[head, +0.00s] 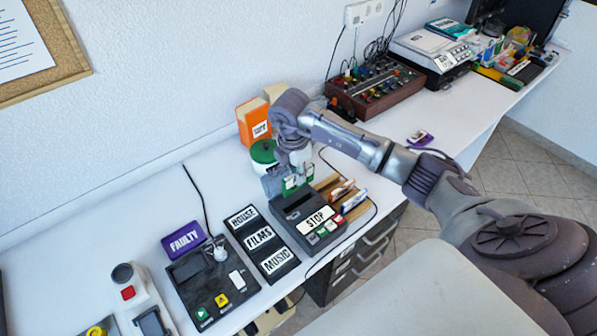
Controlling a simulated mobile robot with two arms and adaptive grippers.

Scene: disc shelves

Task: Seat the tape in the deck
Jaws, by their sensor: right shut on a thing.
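A dark deck (308,217) with a white STOP label and coloured buttons sits on the white bench. My right gripper (288,181) reaches in from the right and is shut on a green tape (297,183), at the back end of this deck. The fingers hide part of the tape, and I cannot tell whether it touches the deck. A second dark deck (207,279) stands to the left, with a purple FAULTY sign (183,239) at its back. My left gripper is out of view.
A black tray (262,243) labelled HOUSE, FILMS and MUSIC lies between the decks. A wooden rack with tapes (345,192) stands close right of the STOP deck. An orange box (253,121) and a green-topped container (263,152) stand behind the gripper. A mixer (375,88) is farther back.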

